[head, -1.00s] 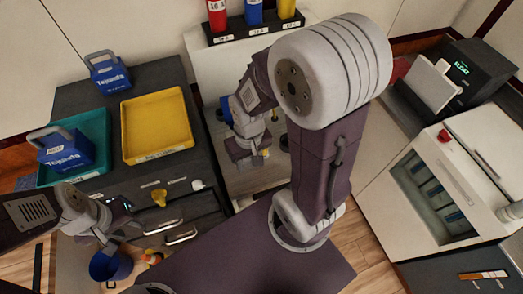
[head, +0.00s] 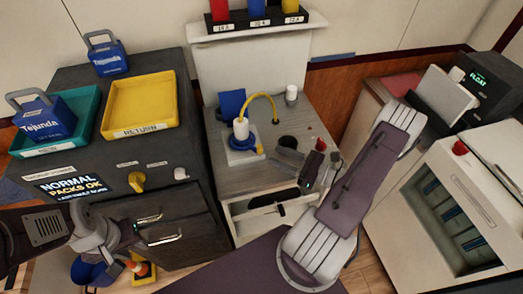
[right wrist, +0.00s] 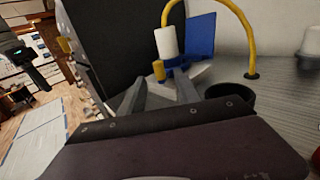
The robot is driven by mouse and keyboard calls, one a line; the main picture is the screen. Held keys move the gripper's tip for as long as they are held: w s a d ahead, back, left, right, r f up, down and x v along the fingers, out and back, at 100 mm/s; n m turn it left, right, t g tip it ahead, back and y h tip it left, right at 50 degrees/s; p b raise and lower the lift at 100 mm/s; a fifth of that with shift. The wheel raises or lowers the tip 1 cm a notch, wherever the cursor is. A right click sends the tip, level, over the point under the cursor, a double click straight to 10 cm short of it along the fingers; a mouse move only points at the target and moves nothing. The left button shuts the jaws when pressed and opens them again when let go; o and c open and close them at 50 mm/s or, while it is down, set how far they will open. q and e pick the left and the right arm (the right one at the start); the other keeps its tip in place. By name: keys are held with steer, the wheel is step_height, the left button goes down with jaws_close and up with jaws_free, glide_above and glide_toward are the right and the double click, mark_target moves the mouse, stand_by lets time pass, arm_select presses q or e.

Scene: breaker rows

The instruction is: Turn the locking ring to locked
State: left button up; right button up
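A white cylindrical connector (head: 241,128) stands on a blue base with a yellow tab (head: 260,150), on a white plate on the grey bench. A yellow cable (head: 268,97) arches from its top. The blue collar around its foot (right wrist: 178,64) looks like the locking ring; its setting cannot be read. My right gripper (head: 287,157) is to the right of and nearer than the connector, apart from it. In the right wrist view its fingers (right wrist: 160,95) are spread and empty, with the connector beyond them. My left gripper (head: 97,262) hangs by the dark cabinet, its fingertips unclear.
A dark round socket (head: 288,142) and a white cylinder (head: 291,95) are on the bench. A blue panel (head: 232,103) stands behind the connector. The dark cabinet at left carries a yellow tray (head: 172,123), a teal tray (head: 92,143) and a yellow knob (head: 136,181).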

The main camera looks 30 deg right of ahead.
mark_target(260, 153)
steer(key=x, duration=0.7)
steer(key=shift+a+p, duration=0.15)
steer(key=shift+p, duration=0.25)
jaws_close()
stand_by(0.8)
